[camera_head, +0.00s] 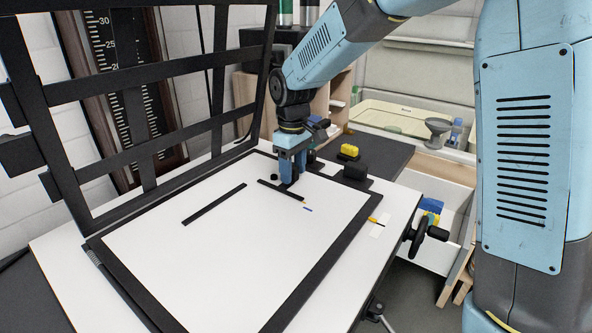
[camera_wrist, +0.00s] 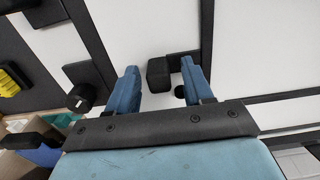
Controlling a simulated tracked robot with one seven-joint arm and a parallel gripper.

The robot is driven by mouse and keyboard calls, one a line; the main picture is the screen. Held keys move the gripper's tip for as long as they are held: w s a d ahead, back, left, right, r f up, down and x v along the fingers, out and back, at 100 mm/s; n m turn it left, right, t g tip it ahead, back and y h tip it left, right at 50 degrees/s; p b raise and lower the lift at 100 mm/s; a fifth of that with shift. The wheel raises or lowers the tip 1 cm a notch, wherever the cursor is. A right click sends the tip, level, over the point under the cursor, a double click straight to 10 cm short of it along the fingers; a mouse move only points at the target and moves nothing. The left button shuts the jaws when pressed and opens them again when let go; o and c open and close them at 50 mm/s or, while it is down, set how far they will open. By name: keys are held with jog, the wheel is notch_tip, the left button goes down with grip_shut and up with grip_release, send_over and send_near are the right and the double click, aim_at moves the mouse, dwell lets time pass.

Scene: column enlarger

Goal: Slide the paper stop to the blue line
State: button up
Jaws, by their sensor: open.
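The paper stop looks to be the short black bar (camera_head: 281,191) lying on the white easel board (camera_head: 240,250), under my gripper. My gripper (camera_head: 289,182) points down over it. In the wrist view, my open gripper (camera_wrist: 159,68) has one blue finger on each side of a black block (camera_wrist: 158,75), apparently the stop's upright part. Gaps show beside the block, so the fingers are not closed on it. The short blue line (camera_head: 308,209) lies on the board just beyond the bar's right end. I cannot make out the blue line in the wrist view.
A longer black bar (camera_head: 214,204) lies on the board to the left. The black hinged frame (camera_head: 150,150) stands raised at the left. A black block with a yellow piece (camera_head: 349,151) stands behind. The front board is clear.

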jog(key=shift+f, duration=0.25)
jog(key=shift+c, duration=0.5)
grip_shut()
